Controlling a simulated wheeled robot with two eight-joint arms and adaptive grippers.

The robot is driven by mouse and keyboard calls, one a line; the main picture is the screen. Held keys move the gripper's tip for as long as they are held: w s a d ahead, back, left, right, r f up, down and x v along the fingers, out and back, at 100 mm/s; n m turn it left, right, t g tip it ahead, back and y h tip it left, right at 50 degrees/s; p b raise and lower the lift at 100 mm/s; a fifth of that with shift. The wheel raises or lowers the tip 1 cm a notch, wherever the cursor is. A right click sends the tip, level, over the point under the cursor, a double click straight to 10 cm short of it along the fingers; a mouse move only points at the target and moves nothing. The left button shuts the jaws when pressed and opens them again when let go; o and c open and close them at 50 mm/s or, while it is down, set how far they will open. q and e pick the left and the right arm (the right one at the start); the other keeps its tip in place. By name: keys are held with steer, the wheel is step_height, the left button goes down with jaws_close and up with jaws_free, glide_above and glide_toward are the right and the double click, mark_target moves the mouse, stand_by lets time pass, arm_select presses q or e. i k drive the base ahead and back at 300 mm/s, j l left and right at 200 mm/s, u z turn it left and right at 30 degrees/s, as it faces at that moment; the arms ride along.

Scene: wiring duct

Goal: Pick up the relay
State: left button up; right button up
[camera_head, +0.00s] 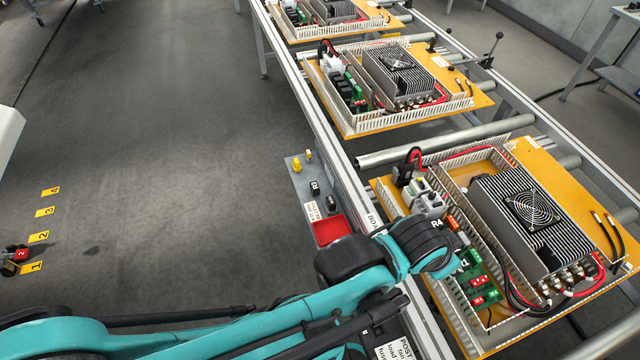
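The nearest yellow panel (523,158) carries slotted wiring duct, a finned unit with a fan (532,208) and a strip of small parts. I cannot tell for sure which part is the relay. A small orange block (453,223) sits in the strip by the "R4" label, between white modules (427,199) and green boards with red parts (480,282). My teal arm comes in from the lower left, and its wrist is over the strip's left side. The wrist hides some parts and the duct below it. My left gripper's fingers are hidden; my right gripper is not seen.
The panel lies on a roller conveyor (455,139), with similar panels (366,128) farther back. A grey side shelf (294,178) holds a red tray (331,229), yellow parts and black parts. Numbered yellow markers (39,236) lie on the open floor at left.

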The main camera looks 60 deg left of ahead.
mark_target(315, 188)
steer(key=k+j+u, duration=0.25)
steer(key=u, duration=0.15)
steer(key=k+j+u, duration=0.4)
steer(key=i+l+u, duration=0.1)
steer(key=u, duration=0.85)
steer(key=z, duration=1.45)
steer(key=u, duration=1.45)
steer(key=i+j+z, duration=0.2)
steer(key=i+j, duration=0.2)
steer(key=i, duration=0.15)
